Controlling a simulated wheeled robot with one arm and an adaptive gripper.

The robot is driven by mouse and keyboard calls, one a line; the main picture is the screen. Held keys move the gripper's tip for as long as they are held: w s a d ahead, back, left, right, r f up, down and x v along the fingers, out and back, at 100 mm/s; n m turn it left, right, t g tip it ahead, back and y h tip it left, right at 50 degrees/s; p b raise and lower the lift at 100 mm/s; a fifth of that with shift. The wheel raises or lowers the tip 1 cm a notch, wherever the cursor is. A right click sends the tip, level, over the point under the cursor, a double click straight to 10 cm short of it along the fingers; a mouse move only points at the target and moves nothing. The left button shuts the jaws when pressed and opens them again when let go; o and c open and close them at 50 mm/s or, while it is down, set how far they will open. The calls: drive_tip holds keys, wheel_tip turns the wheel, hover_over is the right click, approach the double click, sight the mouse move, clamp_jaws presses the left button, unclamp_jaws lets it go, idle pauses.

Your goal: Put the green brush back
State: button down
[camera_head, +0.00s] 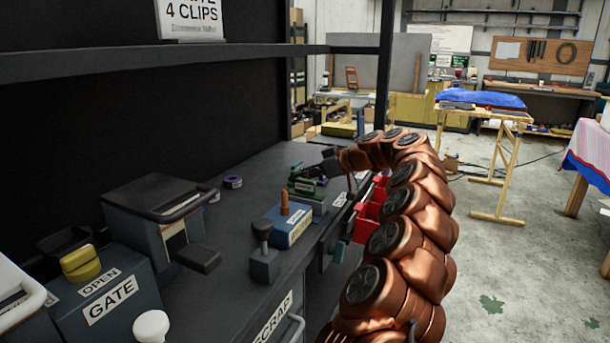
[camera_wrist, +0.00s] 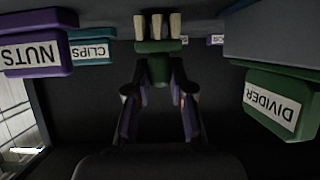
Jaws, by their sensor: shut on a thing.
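The green brush (camera_wrist: 158,46) shows in the wrist view, with pale bristles at the top of the picture and its green body running down between my fingers. My gripper (camera_wrist: 160,82) is shut on the green body, with one finger on each side. In the head view my copper arm reaches over the front edge of the dark bench, and my gripper (camera_head: 333,164) is small and dark near the bench's far end. I cannot make out the brush clearly there.
The wrist view shows labelled bins upside down: purple NUTS (camera_wrist: 38,52), teal CLIPS (camera_wrist: 91,49) and green DIVIDER (camera_wrist: 272,103). Red bins (camera_head: 367,211) hang along the bench front. A blue box (camera_head: 290,226) and a GATE box (camera_head: 108,302) stand on the bench (camera_head: 217,262).

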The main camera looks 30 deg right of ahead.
drive_tip(key=shift+f+b, duration=0.3)
drive_tip(key=shift+b, duration=0.05)
idle(0.6)
drive_tip(key=c, duration=0.9)
unclamp_jaws()
drive_tip(key=shift+c, duration=0.2)
drive_tip(key=shift+s+d+r, duration=0.1)
drive_tip(key=v, duration=1.1)
drive_tip(key=shift+s+r, duration=0.2)
drive_tip(key=shift+s, duration=0.15)
drive_tip(key=shift+d, duration=0.15)
